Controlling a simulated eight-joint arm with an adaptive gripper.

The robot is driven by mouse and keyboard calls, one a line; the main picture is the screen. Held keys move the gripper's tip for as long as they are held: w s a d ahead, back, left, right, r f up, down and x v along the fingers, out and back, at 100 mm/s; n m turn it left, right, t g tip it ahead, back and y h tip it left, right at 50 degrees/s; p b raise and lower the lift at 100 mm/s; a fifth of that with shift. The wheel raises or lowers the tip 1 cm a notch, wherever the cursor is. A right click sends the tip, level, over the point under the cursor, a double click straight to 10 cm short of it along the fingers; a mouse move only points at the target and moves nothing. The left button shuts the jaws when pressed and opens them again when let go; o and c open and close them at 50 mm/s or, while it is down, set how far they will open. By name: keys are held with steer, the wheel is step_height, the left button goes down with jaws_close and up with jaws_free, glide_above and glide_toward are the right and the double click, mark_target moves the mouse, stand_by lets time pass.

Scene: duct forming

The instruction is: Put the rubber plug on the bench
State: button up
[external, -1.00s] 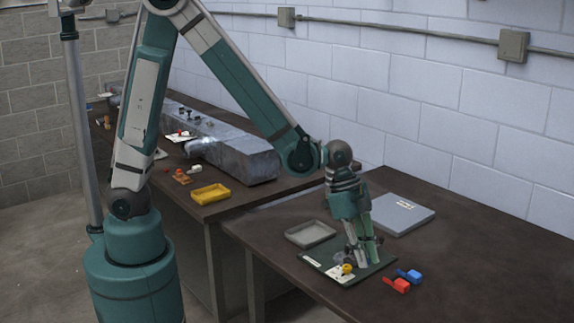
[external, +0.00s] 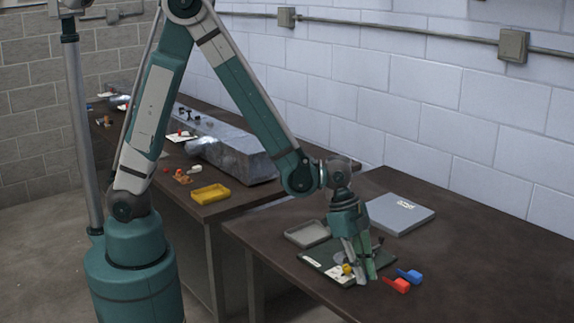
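My gripper (external: 364,281) points down over the front right part of a dark green mat (external: 318,258) on the near bench (external: 480,265). Its pale finger and green finger sit close together, and I cannot tell whether they are open or shut on something. A small yellow piece (external: 347,269) is on the mat just left of the fingers. A dark shape (external: 378,242) shows partly behind the gripper. I cannot make out for sure which thing is the rubber plug; it may be hidden by the fingers.
A grey tray (external: 307,234) is behind the mat, and a flat grey-blue case (external: 400,213) lies to the right. Red (external: 397,285) and blue (external: 411,276) pieces lie right of the mat. The far bench holds a metal duct (external: 235,150) and a yellow tray (external: 210,193). The bench's right side is clear.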

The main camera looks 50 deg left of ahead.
steer(key=shift+f+b, duration=0.4)
steer(key=shift+f, duration=1.45)
steer(key=shift+f, duration=0.2)
steer(key=o, duration=0.6)
steer(key=shift+r, duration=0.2)
steer(key=p+v, duration=0.1)
steer(key=v, duration=0.6)
steer(key=shift+s+a+r, duration=0.15)
